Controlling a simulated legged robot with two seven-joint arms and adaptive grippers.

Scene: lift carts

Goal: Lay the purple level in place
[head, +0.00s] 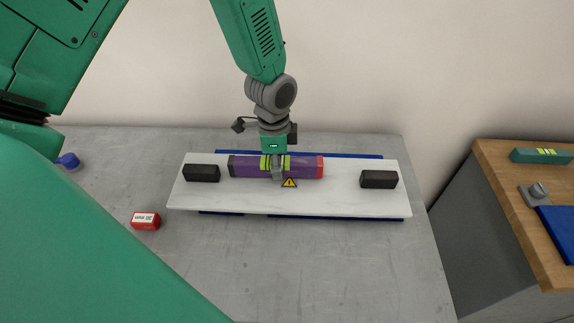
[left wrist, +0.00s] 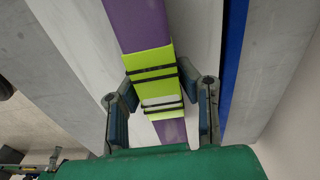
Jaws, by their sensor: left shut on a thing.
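The purple level (head: 252,167) has a yellow-green middle and a red right end. It lies lengthwise along a white marble-like board (head: 335,205), between two black blocks. My left gripper (head: 277,172) comes down from above and is shut on the level's middle. In the left wrist view, the fingers (left wrist: 163,110) stand on both sides of the yellow-green band of the level (left wrist: 138,25). I cannot tell whether the level touches the board. My right gripper is not in view.
Black blocks stand on the board at left (head: 201,173) and right (head: 379,179). Blue strips (head: 350,155) show under the board. A red block (head: 146,221) and a blue object (head: 68,161) lie left on the grey table (head: 330,270). A wooden-topped cabinet (head: 510,190) stands right, beyond a gap.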

